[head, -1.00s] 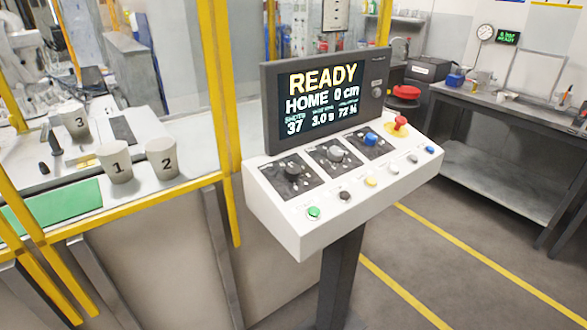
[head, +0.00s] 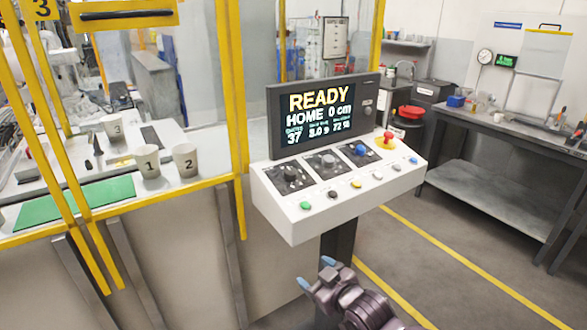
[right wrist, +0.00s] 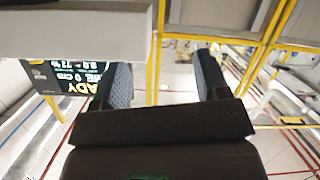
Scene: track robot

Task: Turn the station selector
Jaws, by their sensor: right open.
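The white control console (head: 330,205) stands at the middle of the head view, with three rotary knobs on dark plates: a black knob (head: 291,173) at left, a grey knob (head: 328,160) in the middle and a blue knob (head: 360,149) at right. Their labels are too small to read, so I cannot tell which is the station selector. My right gripper (head: 316,273) is open and empty, below and in front of the console, apart from it. In the right wrist view its two fingers (right wrist: 164,82) are spread, with the console edge (right wrist: 75,32) at upper left.
The screen (head: 318,115) above the knobs reads READY, HOME 0 cm. A red mushroom button (head: 388,137) and several small buttons share the console. Yellow-framed glazing and numbered cups (head: 148,161) are at left. A grey workbench (head: 500,125) is at right; the floor between is clear.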

